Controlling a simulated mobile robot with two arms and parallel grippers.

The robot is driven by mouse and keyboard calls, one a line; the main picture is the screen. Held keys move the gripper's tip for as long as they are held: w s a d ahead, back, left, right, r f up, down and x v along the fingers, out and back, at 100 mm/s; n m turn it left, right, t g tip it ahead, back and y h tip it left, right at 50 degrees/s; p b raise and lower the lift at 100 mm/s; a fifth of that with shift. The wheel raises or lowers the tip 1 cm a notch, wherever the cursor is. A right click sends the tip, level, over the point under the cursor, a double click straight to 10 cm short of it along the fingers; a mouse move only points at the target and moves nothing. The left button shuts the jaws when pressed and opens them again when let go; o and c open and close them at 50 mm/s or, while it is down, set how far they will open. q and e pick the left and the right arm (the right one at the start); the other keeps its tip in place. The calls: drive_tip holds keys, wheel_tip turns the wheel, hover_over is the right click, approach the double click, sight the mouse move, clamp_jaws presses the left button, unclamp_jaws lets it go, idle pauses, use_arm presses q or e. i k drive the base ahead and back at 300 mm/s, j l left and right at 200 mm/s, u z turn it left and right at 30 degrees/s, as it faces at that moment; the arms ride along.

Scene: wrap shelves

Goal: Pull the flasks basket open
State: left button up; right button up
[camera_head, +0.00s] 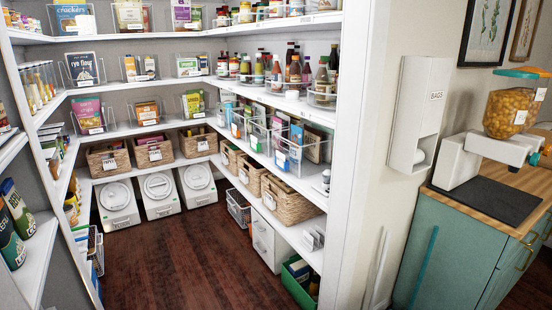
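No basket label is clear enough to read, so I cannot tell which one is the flasks basket. Several wicker baskets with white tags stand on the lower shelves: one at the back left (108,159), one at the back right (198,142), and a large one on the right shelf (288,200). A grey wire basket (238,208) sits low under the right shelf. A green bin (298,287) on the floor at the front right holds dark items that I cannot make out. Neither of my grippers is in view.
White lidded bins (158,195) stand on the floor at the back. A white drawer unit (267,243) is under the right shelf. The dark wood floor (190,255) is clear. A teal cabinet (450,260) with a food dispenser (512,108) stands outside, right.

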sight(251, 181)
drive_tip(key=i+j+u, duration=0.2)
drive_tip(key=i+u, duration=0.2)
drive_tip(key=i, duration=0.75)
drive_tip(key=i+l+u, duration=0.2)
drive_tip(key=i+u, duration=0.25)
drive_tip(key=i, duration=0.7)
